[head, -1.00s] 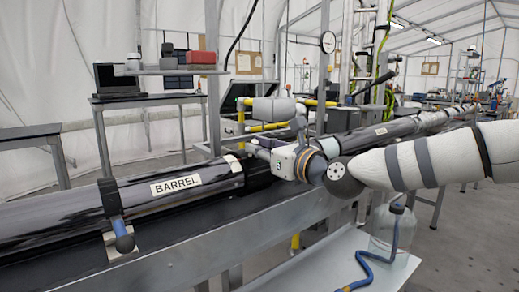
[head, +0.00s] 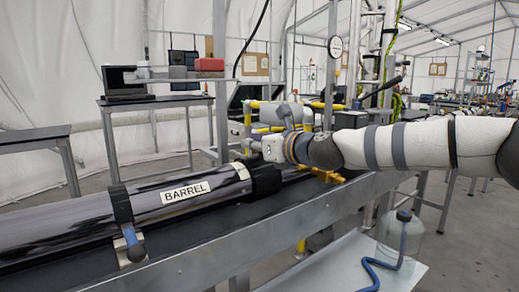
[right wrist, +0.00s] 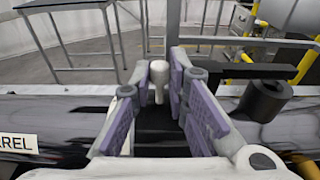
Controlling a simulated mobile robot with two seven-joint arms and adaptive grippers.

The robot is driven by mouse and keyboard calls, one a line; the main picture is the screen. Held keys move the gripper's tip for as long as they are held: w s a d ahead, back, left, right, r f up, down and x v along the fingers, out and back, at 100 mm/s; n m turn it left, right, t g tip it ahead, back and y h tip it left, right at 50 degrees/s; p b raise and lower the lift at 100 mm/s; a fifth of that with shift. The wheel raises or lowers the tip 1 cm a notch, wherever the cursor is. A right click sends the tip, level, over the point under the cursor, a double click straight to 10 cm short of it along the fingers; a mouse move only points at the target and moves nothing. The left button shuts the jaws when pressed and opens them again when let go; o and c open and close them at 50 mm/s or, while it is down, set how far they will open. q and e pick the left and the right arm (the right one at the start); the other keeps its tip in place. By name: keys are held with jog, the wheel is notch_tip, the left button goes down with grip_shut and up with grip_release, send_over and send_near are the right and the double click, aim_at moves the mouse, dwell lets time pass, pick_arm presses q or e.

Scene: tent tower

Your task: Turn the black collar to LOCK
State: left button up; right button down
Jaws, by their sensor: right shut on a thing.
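The black collar (head: 264,180) sits at the right end of the glossy black tube labelled BARREL (head: 186,192). My right gripper (head: 255,147) is just above and behind the collar, its arm coming in from the right. In the right wrist view, my right gripper's purple-padded fingers (right wrist: 158,72) are shut on a pale peg (right wrist: 157,88) standing between the fingertips. Black surface lies below the fingers. The gripper and arm hide part of what is behind the collar, and I see no LOCK mark. My left gripper is not in view.
A blue-knobbed clamp (head: 134,245) holds the barrel at left. A brass fitting (head: 328,174) lies right of the collar. A glass bottle (head: 399,235) with a blue hose stands on a lower shelf. Yellow rails (head: 305,125) stand behind the gripper.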

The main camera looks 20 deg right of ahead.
jog(key=shift+w+a+r, duration=0.15)
jog(key=shift+w+r, duration=0.2)
jog(key=shift+w, duration=0.2)
jog(key=shift+w+a+r, duration=0.15)
jog(key=shift+w+r, duration=0.15)
jog(key=shift+w, duration=0.25)
jog(key=shift+r, duration=0.1)
jog(key=c, duration=1.8)
grip_release()
jog(key=shift+f, duration=0.35)
jog(key=shift+s, duration=0.2)
jog(key=v, duration=1.1)
jog(key=shift+s+d+r, duration=0.1)
jog(key=shift+s, duration=0.2)
